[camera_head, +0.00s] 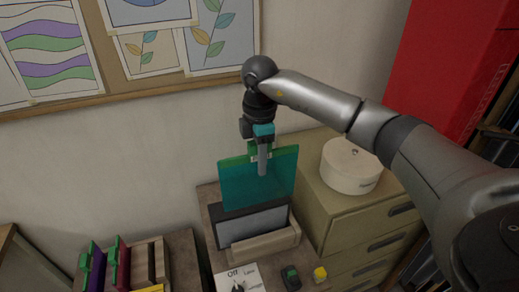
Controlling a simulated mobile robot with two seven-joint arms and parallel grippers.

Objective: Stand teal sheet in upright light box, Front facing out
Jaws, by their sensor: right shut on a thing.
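The teal sheet (235,183) is translucent, with a green strip along its top edge. My right gripper (262,165) is shut on its top middle and holds it roughly upright. The upright light box (252,223), with a dark frame and pale panel, stands on a wooden base (262,247) below it. The sheet's lower edge appears just above or behind the box's top edge; I cannot tell whether they touch. Which side of the sheet is its front cannot be told. My left gripper is not in view.
A wooden rack (147,262) with purple and dark red sheets stands at lower left. A card marked "Off" (238,280), a dark green item (290,277) and a yellow block (320,274) lie before the box. A white round box (350,168) sits on the drawer cabinet (345,232) at right.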

